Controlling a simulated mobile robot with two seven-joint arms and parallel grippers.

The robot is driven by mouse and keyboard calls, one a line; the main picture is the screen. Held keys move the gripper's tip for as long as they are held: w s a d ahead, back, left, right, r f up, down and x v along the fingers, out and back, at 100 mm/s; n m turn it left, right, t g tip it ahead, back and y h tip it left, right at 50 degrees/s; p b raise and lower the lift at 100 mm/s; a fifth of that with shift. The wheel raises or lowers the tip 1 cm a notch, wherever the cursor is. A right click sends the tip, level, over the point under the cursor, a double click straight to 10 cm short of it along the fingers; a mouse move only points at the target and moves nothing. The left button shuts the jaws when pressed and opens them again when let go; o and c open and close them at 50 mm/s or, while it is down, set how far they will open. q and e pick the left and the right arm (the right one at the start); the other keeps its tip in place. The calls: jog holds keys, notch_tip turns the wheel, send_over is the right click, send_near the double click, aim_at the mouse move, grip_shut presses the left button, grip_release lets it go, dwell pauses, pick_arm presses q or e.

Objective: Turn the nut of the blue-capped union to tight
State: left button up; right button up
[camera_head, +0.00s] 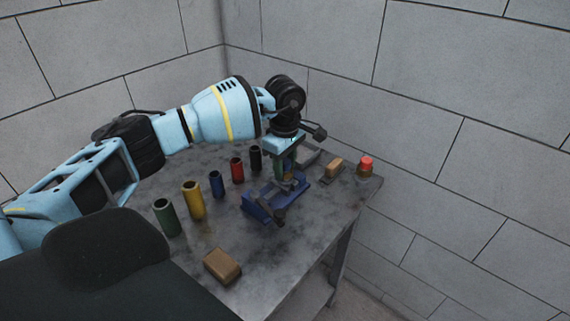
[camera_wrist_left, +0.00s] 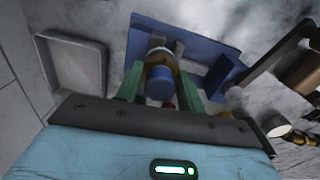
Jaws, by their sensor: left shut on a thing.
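The blue-capped union stands upright in the blue vise (camera_head: 262,205) on the grey table. In the left wrist view its blue cap (camera_wrist_left: 160,84) faces the camera, with a brass-coloured nut (camera_wrist_left: 158,57) partly showing behind it. My left gripper (camera_head: 287,168) reaches down over the vise from above. Its two green fingers in the left wrist view (camera_wrist_left: 157,78) lie on either side of the union, shut on it around the nut. The exact finger contact is partly hidden by the cap. The vise also shows in the left wrist view (camera_wrist_left: 205,45). My right gripper is out of view.
Green (camera_head: 167,217), yellow (camera_head: 193,200), blue (camera_head: 217,184), red (camera_head: 237,170) and black (camera_head: 256,158) tubes stand left of the vise. A brown block (camera_head: 222,266) lies in front. A red-topped fitting (camera_head: 366,168), tan block (camera_head: 333,169) and grey tray (camera_wrist_left: 78,65) are beyond.

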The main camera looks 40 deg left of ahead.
pick_arm(q)
jog(key=o, duration=1)
jog(key=shift+s+r, duration=0.1)
jog(key=shift+r, duration=3.8)
jog(key=shift+d, duration=0.1)
